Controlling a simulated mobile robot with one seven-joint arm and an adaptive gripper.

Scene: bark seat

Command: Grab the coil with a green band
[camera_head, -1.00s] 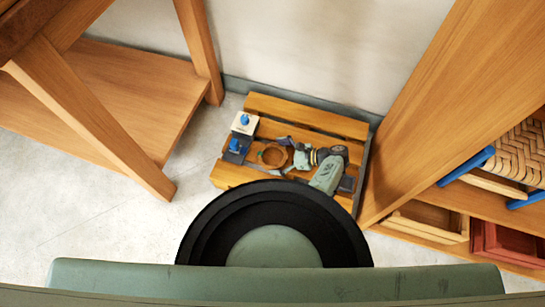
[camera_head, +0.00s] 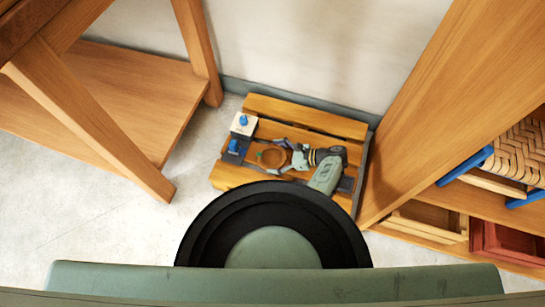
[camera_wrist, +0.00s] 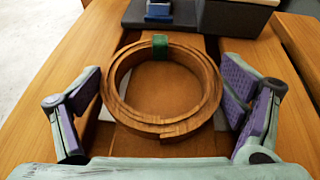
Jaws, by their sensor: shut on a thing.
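The coil (camera_wrist: 166,128), a brown bark-like ring wound in layers with a green band (camera_wrist: 160,46) on its far side, lies on the slatted wooden pallet in the wrist view. The coil also shows in the head view (camera_head: 264,165), with its green band at the left. My gripper (camera_wrist: 160,82) has one purple-padded finger on each side of the coil and is shut on it. In the head view my gripper (camera_head: 278,156) reaches in from the right at the coil's level. The coil appears flat and still low over the slats.
The slatted pallet (camera_head: 300,107) stands against the wall. Two small blocks with blue tops, one white (camera_head: 243,128) and one dark (camera_head: 234,156), stand left of the coil. A wooden table leg (camera_head: 115,130) is at left; a shelf with trays (camera_head: 430,220) is at right.

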